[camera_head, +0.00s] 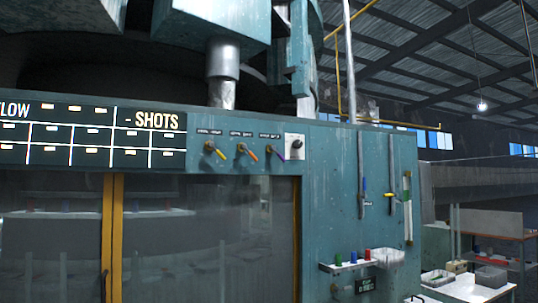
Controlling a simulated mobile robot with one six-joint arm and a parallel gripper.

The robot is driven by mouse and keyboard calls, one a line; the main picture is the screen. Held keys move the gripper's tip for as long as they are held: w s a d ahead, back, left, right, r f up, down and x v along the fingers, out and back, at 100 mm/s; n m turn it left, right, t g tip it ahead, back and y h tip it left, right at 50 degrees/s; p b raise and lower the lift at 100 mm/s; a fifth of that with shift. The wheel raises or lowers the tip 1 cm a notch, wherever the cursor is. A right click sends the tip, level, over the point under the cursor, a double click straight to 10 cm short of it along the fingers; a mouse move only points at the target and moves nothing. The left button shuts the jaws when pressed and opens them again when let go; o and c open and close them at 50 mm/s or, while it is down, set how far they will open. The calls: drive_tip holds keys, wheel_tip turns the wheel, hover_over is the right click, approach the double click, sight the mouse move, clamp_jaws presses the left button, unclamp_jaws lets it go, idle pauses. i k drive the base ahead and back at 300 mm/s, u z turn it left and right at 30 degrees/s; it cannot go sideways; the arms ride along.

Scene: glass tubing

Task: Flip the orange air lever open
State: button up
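The orange lever (251,154) is the middle one of three small levers in a row on the teal machine's upper panel. It slants down to the right from its round brass-coloured pivot. A yellow lever (220,153) is to its left and a purple lever (281,155) to its right, both at a similar slant. Small labels above the levers are too small to read. My gripper is not in view, and nothing covers the orange lever.
A white plate with a dark knob (295,146) is right of the levers. Below are glass doors with a yellow frame (112,235). Two long tools (361,180) hang further right, above a small shelf (345,266) with coloured items. A worktable (467,288) stands at lower right.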

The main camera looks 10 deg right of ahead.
sight(243, 146)
drive_tip(key=u, duration=0.2)
drive_tip(key=i, duration=0.85)
drive_tip(key=u, duration=4.6)
drive_tip(key=i, duration=0.1)
drive_tip(key=z, duration=3.2)
